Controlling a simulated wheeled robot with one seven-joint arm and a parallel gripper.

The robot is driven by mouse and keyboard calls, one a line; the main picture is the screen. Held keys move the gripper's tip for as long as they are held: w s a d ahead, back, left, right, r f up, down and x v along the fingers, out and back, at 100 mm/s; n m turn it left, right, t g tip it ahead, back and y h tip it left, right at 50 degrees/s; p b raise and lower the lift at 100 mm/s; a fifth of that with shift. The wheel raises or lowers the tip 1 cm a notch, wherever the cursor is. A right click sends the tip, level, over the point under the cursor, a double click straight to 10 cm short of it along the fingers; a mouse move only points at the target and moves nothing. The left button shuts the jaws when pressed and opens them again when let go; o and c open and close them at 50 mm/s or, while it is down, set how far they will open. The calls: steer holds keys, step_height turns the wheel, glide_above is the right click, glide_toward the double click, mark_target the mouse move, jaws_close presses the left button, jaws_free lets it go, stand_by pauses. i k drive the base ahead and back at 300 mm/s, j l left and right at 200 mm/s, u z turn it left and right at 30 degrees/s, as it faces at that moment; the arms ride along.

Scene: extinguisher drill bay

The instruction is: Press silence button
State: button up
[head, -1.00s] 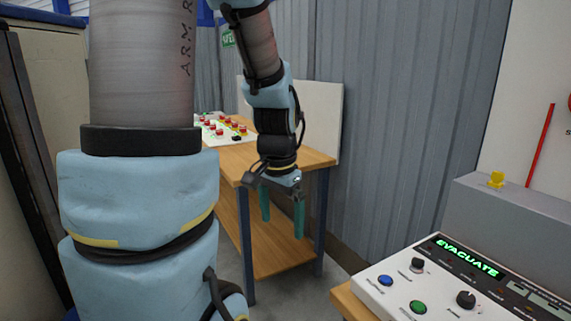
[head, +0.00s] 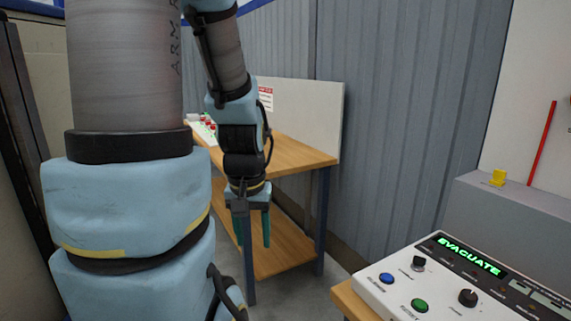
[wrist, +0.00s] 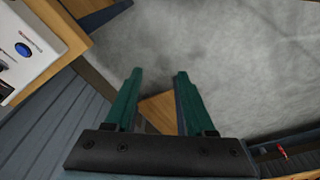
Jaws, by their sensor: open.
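The control panel (head: 366,291) is a white console at the lower right with a green lit "EVACUATE" display (head: 469,255). It carries a blue button (head: 386,279) near its left edge and a green button (head: 419,305) in front. Their small labels are too blurred to read, so I cannot tell which is the silence button. My gripper (head: 253,242) points down, open and empty, left of the panel and apart from it. In the wrist view my gripper (wrist: 159,74) has its green fingers spread, with the blue button (wrist: 23,49) at upper left.
Black knobs (head: 467,298) sit beside the green button. A grey box with a yellow tab (head: 498,178) stands behind the panel. A wooden table (head: 299,150) with red buttons on a board stands behind my gripper. Bare floor (wrist: 220,50) lies below.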

mark_target(387, 277)
steer(key=i+j+z, duration=0.15)
steer(key=z, duration=0.2)
steer(key=i+j+z, duration=0.1)
steer(key=j+z, duration=0.65)
steer(key=i+l, duration=0.05)
steer(key=l, duration=0.05)
